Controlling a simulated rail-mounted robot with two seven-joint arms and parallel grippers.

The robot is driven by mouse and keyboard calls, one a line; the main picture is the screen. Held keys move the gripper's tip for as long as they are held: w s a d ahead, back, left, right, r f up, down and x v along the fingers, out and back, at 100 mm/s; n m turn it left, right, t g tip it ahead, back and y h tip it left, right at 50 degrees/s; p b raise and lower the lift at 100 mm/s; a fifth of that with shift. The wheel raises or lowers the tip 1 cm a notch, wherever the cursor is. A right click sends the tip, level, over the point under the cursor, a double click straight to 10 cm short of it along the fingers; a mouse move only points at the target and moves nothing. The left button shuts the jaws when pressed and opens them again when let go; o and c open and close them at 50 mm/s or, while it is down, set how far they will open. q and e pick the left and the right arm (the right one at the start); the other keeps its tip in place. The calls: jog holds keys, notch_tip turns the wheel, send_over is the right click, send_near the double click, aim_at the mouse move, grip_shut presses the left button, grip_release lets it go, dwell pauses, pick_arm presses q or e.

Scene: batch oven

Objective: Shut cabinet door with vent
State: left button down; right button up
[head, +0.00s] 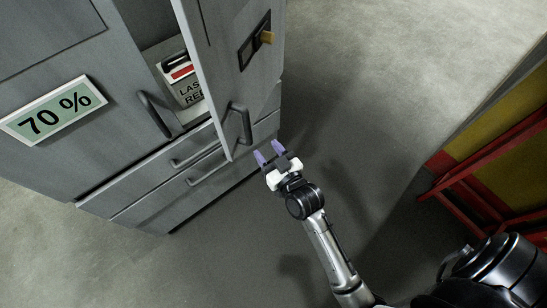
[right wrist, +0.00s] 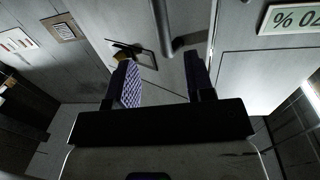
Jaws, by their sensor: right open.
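The grey cabinet's right door (head: 222,62) stands ajar in the head view, with a dark gap and part of the inside showing to its left. It carries a dark bar handle (head: 238,124) and a dark recessed plate with a brass-coloured knob (head: 266,38). No vent slots can be made out on it. My right gripper (head: 268,153) is open and empty, just right of and below the door's handle, apart from it in the head view. Its two purple fingers also show in the right wrist view (right wrist: 164,84), with a bar handle (right wrist: 163,28) beyond them. My left gripper is out of view.
The left door (head: 110,125) bears a "70 %" sign (head: 52,110) and looks shut. A red-marked label (head: 181,73) shows in the gap. Drawers (head: 170,190) lie below. A red-framed yellow structure (head: 490,165) stands at right. Floor between is clear.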

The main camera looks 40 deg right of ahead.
jog(key=shift+s, duration=1.3)
